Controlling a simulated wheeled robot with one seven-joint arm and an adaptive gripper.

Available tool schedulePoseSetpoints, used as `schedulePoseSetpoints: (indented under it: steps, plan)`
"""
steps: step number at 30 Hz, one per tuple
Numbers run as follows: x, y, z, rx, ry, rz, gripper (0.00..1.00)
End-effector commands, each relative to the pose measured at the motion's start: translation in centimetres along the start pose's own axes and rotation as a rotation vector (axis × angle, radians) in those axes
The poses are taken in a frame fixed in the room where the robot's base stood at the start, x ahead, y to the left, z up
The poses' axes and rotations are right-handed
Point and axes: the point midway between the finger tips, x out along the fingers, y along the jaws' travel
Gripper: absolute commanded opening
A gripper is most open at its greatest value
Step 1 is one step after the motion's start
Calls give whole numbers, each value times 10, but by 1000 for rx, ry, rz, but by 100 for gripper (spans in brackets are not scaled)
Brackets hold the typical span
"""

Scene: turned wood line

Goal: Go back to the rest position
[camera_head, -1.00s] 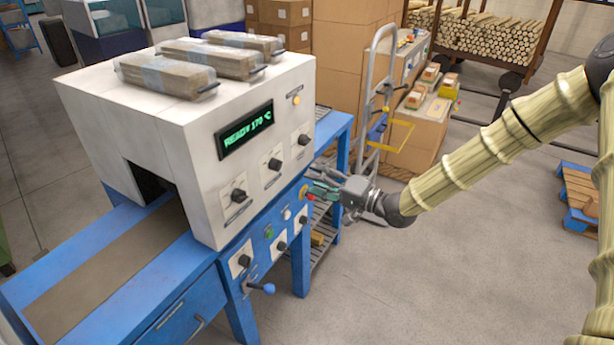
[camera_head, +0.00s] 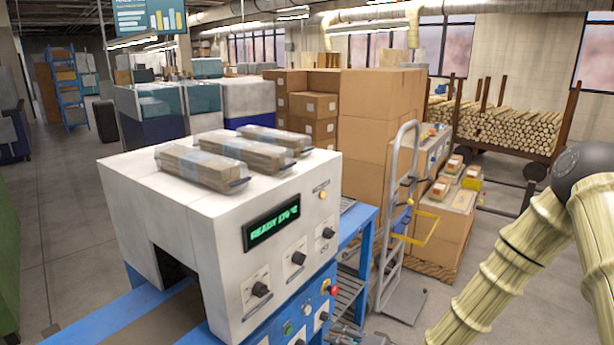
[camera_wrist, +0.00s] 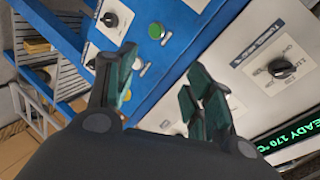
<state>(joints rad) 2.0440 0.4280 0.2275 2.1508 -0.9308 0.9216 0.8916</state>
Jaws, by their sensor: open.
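My gripper (camera_wrist: 160,92) shows in the wrist view with its dark fingers and green pads spread apart and nothing between them. It is close to the front of the white and blue machine (camera_head: 205,235), facing its control panel. A green button (camera_wrist: 156,31), a white button and black knobs (camera_wrist: 281,68) lie just beyond the fingers. In the head view only a small part of my gripper (camera_head: 345,333) shows at the bottom edge, beside the machine's panel. The machine's display (camera_head: 272,222) reads READY 170 °C.
Wrapped bundles (camera_head: 200,168) lie on the machine's top. A hand truck (camera_head: 397,225) and stacked cardboard boxes (camera_head: 375,130) stand behind and right of the machine. A log rack (camera_head: 515,132) is at the back right. Grey floor is open at the left.

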Motion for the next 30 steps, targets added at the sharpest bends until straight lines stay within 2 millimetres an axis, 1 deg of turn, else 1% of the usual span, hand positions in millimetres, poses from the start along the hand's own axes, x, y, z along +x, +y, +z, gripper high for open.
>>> schedulePoseSetpoints:
  steps: [1, 2, 3, 5, 6, 8, 9, 11, 12, 14, 15, 19, 21, 24, 27, 30]
  plan:
    - [-3, 22, 23, -7, -20, 66, 53]
    - [-6, 35, 34, -15, -30, 107, 53]
    - [-11, 51, 50, -27, -44, 160, 53]
    - [-19, 75, 73, -46, -70, 240, 53]
    - [-27, 91, 88, -58, -89, 294, 53]
    - [-40, 114, 111, -79, -121, 373, 53]
    - [-50, 128, 127, -93, -147, 425, 53]
    - [-66, 148, 149, -117, -185, 504, 53]
    - [-79, 161, 164, -133, -215, 556, 53]
    - [-99, 179, 185, -158, -261, 632, 53]
    - [-114, 190, 199, -174, -294, 683, 53]
    - [-165, 220, 240, -228, -408, 837, 53]
    - [-190, 230, 257, -255, -464, 906, 53]
    - [-220, 240, 275, -282, -532, 981, 53]
    - [-240, 245, 284, -300, -575, 1026, 53]
    - [-249, 247, 288, -307, -594, 1046, 53]
